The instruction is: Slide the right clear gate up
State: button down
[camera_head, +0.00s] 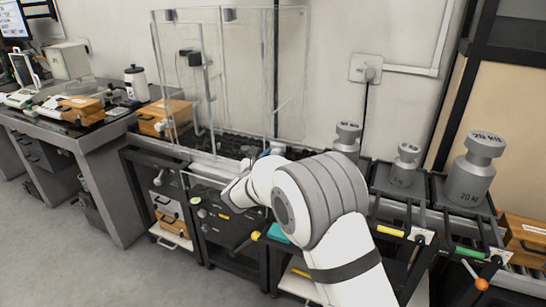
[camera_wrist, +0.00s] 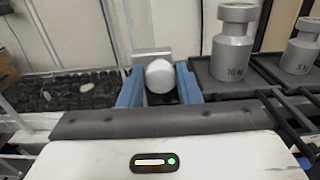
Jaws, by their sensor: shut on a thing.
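The right clear gate (camera_head: 291,75) is a tall transparent panel at the right end of the clear enclosure in the head view. In the wrist view, my gripper (camera_wrist: 159,88) has its two blue fingers on either side of a rounded white knob (camera_wrist: 159,75), shut on it. A grey plate shows just behind the knob. In the head view my white arm reaches to the enclosure's lower right and hides most of the gripper and the knob. The gate's lower edge is hard to make out there.
Grey weights stand on black trays to the right, including one (camera_head: 476,168) in the head view and one (camera_wrist: 232,45) close right of the fingers in the wrist view. Dark gravel (camera_wrist: 70,90) lies left. A bench (camera_head: 85,140) stands at far left.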

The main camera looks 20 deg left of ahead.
notch_tip(320, 180, up, 26)
jog(key=p, duration=1.1)
jog(key=shift+f+p, duration=0.15)
jog(key=shift+p, duration=0.15)
jog(key=c, duration=1.5)
grip_release()
jog(key=o, duration=0.4)
jog(key=shift+f, duration=0.1)
jog(key=s, duration=0.5)
jog(key=s+b, duration=0.1)
jog(key=s, duration=0.1)
jog(key=shift+s+a, duration=0.25)
jog(key=shift+s, duration=0.1)
